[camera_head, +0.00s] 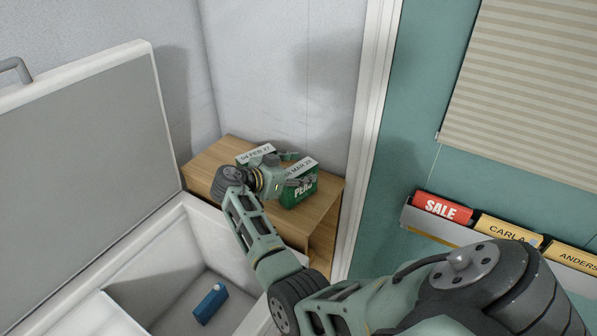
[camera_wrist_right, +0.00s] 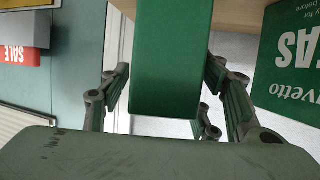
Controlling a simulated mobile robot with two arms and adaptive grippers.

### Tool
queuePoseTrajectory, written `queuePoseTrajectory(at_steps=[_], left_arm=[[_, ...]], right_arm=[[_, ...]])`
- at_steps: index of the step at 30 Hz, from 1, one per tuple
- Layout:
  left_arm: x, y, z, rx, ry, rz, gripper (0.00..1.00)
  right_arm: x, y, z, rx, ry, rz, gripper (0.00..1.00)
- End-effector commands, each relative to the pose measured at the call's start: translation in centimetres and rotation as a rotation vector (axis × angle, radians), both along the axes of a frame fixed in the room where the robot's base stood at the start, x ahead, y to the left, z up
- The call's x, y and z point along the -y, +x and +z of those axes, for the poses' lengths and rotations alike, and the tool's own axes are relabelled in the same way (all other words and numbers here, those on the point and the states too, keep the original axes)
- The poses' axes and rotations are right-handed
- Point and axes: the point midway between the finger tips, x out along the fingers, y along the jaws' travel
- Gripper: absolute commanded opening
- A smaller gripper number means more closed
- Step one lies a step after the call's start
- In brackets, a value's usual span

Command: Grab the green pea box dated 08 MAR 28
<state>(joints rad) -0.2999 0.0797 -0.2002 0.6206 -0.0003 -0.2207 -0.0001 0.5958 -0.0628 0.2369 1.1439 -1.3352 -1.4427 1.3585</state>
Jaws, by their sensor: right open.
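Two green pea boxes stand on a wooden shelf unit. The box labelled 08 MAR 28 (camera_head: 299,193), with its PEAS face partly showing, is the nearer, right one; its date label is partly covered by my gripper. The other box, labelled 04 FEB 27 (camera_head: 241,161), is behind and to the left, partly hidden by my arm. My right gripper (camera_head: 292,170) is open, its fingers at the MAR box. In the right wrist view a narrow plain green box side (camera_wrist_right: 172,60) lies between the open fingers (camera_wrist_right: 168,95); contact cannot be told. My left gripper is out of view.
The wooden shelf (camera_head: 205,166) stands in a corner beside a white door frame (camera_head: 366,130). An open white chest (camera_head: 178,222) at the left holds a small blue carton (camera_head: 210,304). A wall rack (camera_head: 430,224) with a red SALE card is at the right.

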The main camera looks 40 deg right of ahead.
Motion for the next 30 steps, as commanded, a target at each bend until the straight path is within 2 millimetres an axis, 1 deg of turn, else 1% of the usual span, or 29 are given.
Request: queuePoseTrajectory(at_steps=[5, 24, 30], left_arm=[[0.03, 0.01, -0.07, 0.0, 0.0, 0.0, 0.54], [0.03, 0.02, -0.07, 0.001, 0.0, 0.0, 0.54], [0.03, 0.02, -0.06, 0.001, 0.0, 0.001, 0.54]], right_arm=[[-0.04, 0.01, -0.09, 0.0, 0.0, 0.001, 0.57], [-0.07, 0.02, -0.04, -0.001, 0.0, 0.0, 0.01], [-0.05, 0.05, 0.09, 0.001, -0.002, 0.001, 0.0]])
